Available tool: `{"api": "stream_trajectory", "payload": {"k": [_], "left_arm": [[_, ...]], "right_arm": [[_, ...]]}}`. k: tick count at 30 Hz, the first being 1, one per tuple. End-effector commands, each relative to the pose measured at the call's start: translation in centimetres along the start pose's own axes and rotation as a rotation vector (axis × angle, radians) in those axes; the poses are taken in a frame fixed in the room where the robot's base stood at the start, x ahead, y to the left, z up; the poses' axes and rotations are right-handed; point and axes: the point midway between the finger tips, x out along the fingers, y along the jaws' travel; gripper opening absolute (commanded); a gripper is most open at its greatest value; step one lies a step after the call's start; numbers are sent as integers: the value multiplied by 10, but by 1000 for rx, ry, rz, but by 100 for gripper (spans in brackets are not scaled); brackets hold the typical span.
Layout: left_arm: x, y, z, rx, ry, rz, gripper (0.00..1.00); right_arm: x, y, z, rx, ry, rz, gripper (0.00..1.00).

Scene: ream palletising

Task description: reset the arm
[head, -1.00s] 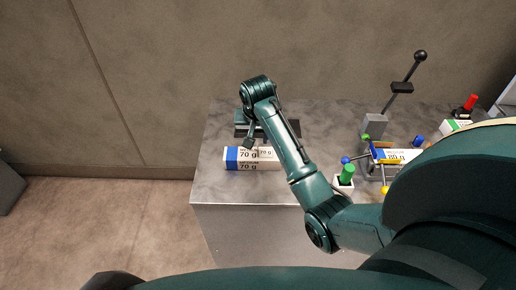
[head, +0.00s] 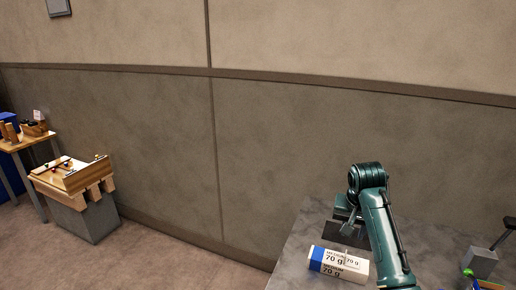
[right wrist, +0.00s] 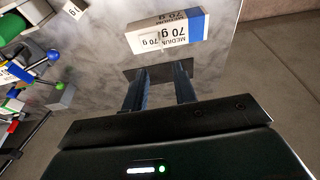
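My right gripper (head: 346,224) hangs over the grey counter, just behind a white ream with a blue end (head: 338,264) marked "70 g". In the right wrist view the gripper's two fingers (right wrist: 160,88) are apart with nothing between them. The ream also shows there (right wrist: 166,33), beyond the fingertips and apart from them. It lies flat on the counter. A dark flat plate (right wrist: 205,71) lies on the counter below the fingers. My left gripper is in neither view now.
The counter (head: 300,238) has a bare left part. At its right stand a grey block with a lever (head: 480,262) and, in the wrist view, coloured knobs (right wrist: 53,56). Across the room, a wooden fixture (head: 75,175) stands on a grey block near a wooden table (head: 22,142). Floor between is clear.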

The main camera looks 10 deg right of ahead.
Motion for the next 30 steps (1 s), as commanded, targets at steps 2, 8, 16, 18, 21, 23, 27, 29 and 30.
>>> {"api": "stream_trajectory", "payload": {"k": [2, 8, 16, 18, 21, 23, 27, 29, 30], "left_arm": [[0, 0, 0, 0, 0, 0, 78], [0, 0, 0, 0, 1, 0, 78], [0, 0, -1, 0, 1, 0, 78], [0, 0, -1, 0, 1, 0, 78], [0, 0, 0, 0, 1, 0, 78], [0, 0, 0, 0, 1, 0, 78], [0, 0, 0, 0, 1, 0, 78], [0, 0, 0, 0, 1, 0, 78], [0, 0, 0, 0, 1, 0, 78]], "right_arm": [[14, 4, 19, -36, -1, 7, 28], [54, 19, 104, -216, 22, 5, 28], [61, 43, 232, -469, 38, -57, 28], [56, 47, 255, -512, 41, -76, 28], [47, 53, 282, -563, 43, -102, 28], [41, 56, 296, -587, 44, -116, 28], [26, 62, 325, -637, 44, -149, 28], [19, 64, 335, -656, 46, -163, 28], [14, 66, 342, -667, 45, -172, 28]]}}
